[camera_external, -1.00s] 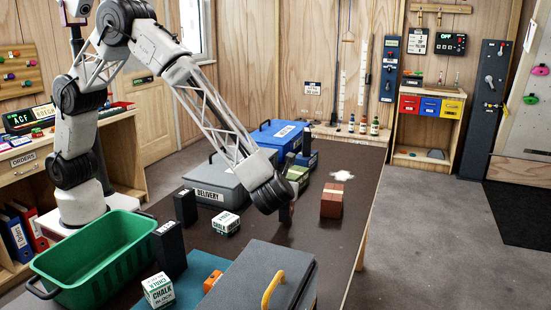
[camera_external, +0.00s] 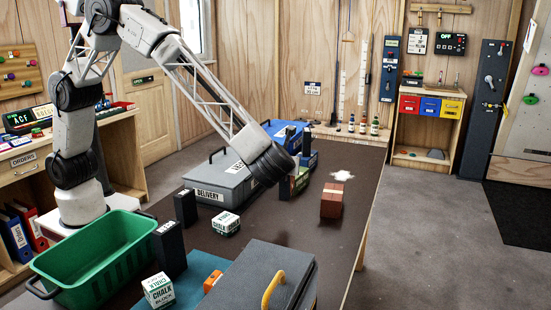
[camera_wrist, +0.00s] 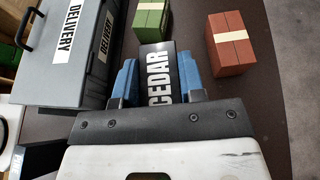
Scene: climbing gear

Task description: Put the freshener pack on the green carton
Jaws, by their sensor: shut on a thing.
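My gripper (camera_wrist: 157,72) is shut on a black pack (camera_wrist: 159,82) with white CEDAR lettering, seemingly the freshener pack. Its blue fingers press on both sides of the pack in the wrist view. The green carton (camera_wrist: 152,17) with a pale band sits beyond the pack's far end, at the top of the wrist view. In the external view, the green carton (camera_external: 302,180) is partly hidden behind my wrist. The fingers and the pack are mostly hidden there. From these views I cannot tell the exact height of the pack over the table.
A red-brown carton (camera_external: 332,200) stands right of the green one. The grey DELIVERY case (camera_external: 222,186) lies to the left, with a blue case (camera_external: 277,135) behind. A green crate (camera_external: 95,262), chalk boxes and a dark grey case (camera_external: 262,275) are in front. Mid-table is partly clear.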

